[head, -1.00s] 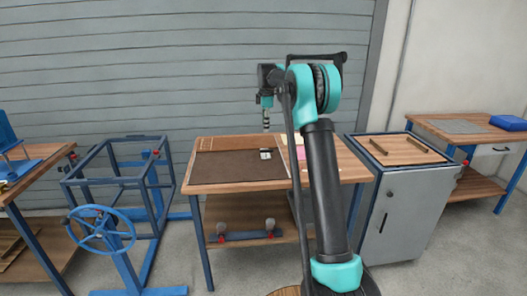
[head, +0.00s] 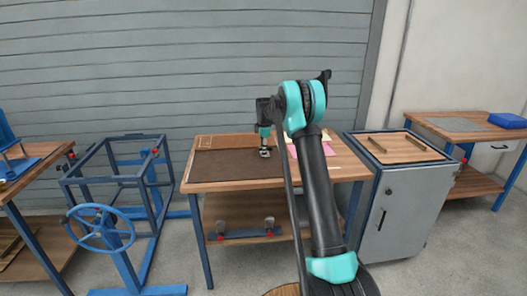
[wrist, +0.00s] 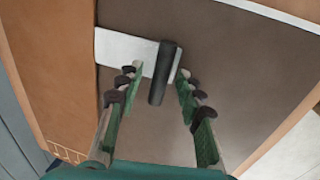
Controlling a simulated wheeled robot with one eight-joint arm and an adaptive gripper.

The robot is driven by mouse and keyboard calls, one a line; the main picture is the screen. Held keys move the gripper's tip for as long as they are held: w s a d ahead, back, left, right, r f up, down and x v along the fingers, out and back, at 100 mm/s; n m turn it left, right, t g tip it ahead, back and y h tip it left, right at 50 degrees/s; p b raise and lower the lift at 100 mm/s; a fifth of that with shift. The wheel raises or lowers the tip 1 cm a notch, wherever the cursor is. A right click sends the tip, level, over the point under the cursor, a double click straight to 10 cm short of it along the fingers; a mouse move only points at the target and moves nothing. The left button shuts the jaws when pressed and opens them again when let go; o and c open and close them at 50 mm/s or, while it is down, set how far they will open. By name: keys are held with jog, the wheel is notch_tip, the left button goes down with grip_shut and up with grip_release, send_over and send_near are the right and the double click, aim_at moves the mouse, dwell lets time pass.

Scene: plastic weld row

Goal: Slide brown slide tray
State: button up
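The brown slide tray (head: 232,164) is a flat dark brown panel lying on the wooden workbench, and it fills much of the wrist view (wrist: 235,90). A white plate (wrist: 118,48) with a black bar handle (wrist: 165,72) is at its far part in the wrist view. My gripper (head: 265,153) is low over the handle side of the tray. In the wrist view my gripper (wrist: 160,74) is open, with one finger on each side of the handle. Gaps show between the fingers and the handle. In the head view my gripper hides most of the plate and handle.
The wooden workbench (head: 230,186) holds a pink sheet (head: 328,150), partly behind my arm. A grey cabinet (head: 405,215) with a wooden top stands at its right. A blue frame with a handwheel (head: 100,228) stands at its left. A shuttered wall is behind.

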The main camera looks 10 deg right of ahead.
jog(key=shift+f, duration=0.3)
grip_shut()
dwell(0.3)
